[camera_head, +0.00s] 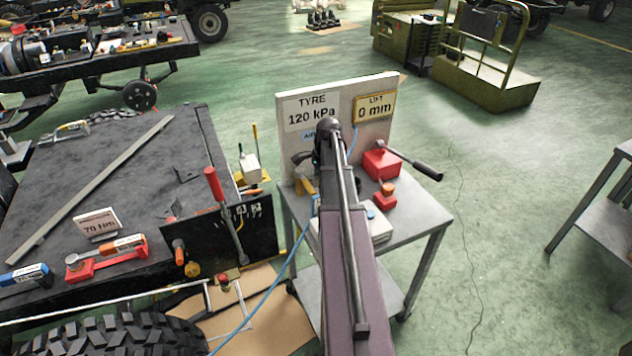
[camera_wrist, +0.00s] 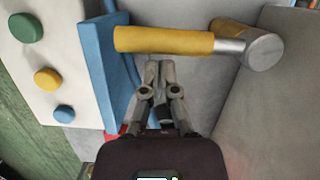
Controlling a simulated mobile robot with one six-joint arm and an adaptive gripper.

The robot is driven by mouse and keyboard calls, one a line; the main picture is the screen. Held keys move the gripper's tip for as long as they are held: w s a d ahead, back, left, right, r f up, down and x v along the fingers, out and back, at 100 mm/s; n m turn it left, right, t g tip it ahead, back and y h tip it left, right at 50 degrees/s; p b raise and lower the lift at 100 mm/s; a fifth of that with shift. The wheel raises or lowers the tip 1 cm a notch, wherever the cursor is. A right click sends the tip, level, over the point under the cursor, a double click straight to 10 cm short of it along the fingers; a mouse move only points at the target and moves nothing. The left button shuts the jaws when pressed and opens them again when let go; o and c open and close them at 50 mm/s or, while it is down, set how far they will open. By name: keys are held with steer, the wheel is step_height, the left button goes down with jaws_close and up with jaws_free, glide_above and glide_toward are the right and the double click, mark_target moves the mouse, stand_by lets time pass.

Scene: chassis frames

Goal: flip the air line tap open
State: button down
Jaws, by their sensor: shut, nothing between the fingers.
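The air line tap shows in the wrist view as a yellow lever (camera_wrist: 165,40) on a short metal stem, joined to a round grey body (camera_wrist: 262,46). The lever lies crosswise, pointing left. My gripper (camera_wrist: 157,68) is shut and empty, its fingertips just below the middle of the lever; I cannot tell whether they touch it. In the head view a yellow piece (camera_head: 304,185), seemingly the lever, shows left of my arm on the small grey table (camera_head: 415,212). My arm hides the gripper and most of the tap there.
A white board (camera_head: 362,103) reading 120 kPa and 0 mm stands behind. A red pump (camera_head: 382,163) with a black handle is to the right. A blue hose (camera_head: 262,300) runs down left. In the wrist view a blue upright (camera_wrist: 98,70) stands close left of the lever.

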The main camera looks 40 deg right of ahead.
steer(key=s+d+r+p, duration=0.1)
steer(key=d+r+p, duration=0.4)
steer(key=r+p, duration=0.5)
steer(key=shift+s+d+r, duration=0.25)
steer(key=shift+s, duration=0.1)
stand_by(0.3)
stand_by(0.8)
steer(key=s+a+n+h, duration=0.1)
steer(key=a+n, duration=0.9)
steer(key=a, duration=1.2)
steer(key=s+a+n+h, duration=0.1)
steer(key=s+a+n, duration=0.2)
steer(key=a+n, duration=0.7)
steer(key=a, duration=1.2)
steer(key=shift+s+a+f+h, duration=0.25)
steer(key=shift+s+a+h, duration=0.05)
steer(key=shift+a, duration=0.05)
